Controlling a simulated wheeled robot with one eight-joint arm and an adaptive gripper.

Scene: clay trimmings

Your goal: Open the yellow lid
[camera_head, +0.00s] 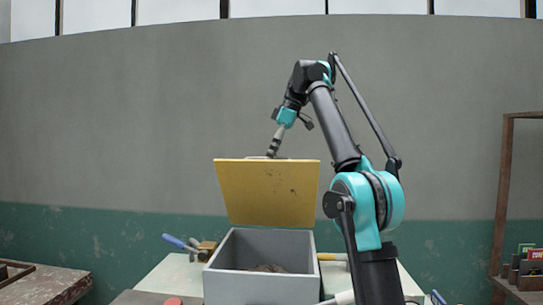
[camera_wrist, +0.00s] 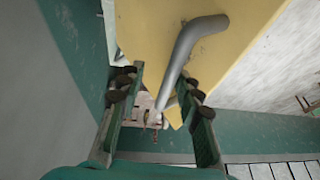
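The yellow lid (camera_head: 268,192) stands raised and steeply tilted above the back of a grey box (camera_head: 258,290). The wrist view shows the lid's yellow face (camera_wrist: 160,30) with a bent grey bar handle (camera_wrist: 188,45). My gripper (camera_head: 273,147) is at the lid's upper edge, its tips partly hidden behind it. In the wrist view my gripper (camera_wrist: 162,92) has its two fingers well apart. The handle's lower end reaches between them, close to the right finger; I cannot tell whether they touch.
Brown clay (camera_head: 267,268) lies inside the box. The box stands on a pale table (camera_head: 165,277) with blue-handled tools (camera_head: 180,243) at its left and a yellow-handled tool (camera_head: 331,257) at its right. A wooden bench (camera_head: 50,283) is at far left, a shelf (camera_head: 504,200) at right.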

